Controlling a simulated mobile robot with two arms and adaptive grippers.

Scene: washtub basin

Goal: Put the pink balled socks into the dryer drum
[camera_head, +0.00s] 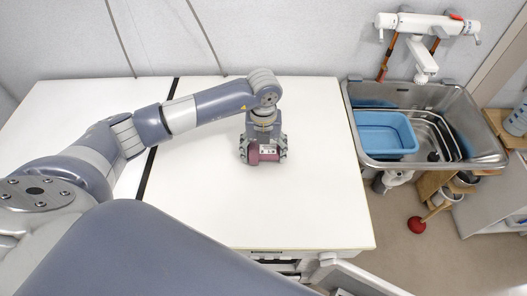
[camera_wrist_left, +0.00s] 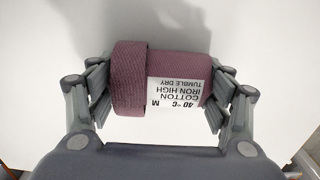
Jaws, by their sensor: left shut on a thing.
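The pink balled socks (camera_wrist_left: 131,75) are a dusky pink roll with a white care label, seen close in the left wrist view. My left gripper (camera_wrist_left: 159,98) is shut on them, with one finger at each end of the roll. In the head view the socks (camera_head: 264,157) show below the left gripper (camera_head: 263,150), over the white top, and I cannot tell whether they touch it. The dryer drum is not visible. My right gripper is not in view.
The white top (camera_head: 310,200) is otherwise clear. A partly seen appliance front with an open panel (camera_head: 365,279) is below its front edge. At the right, a metal sink (camera_head: 482,150) holds a blue tub (camera_head: 385,135), and a plunger (camera_head: 417,225) stands on the floor.

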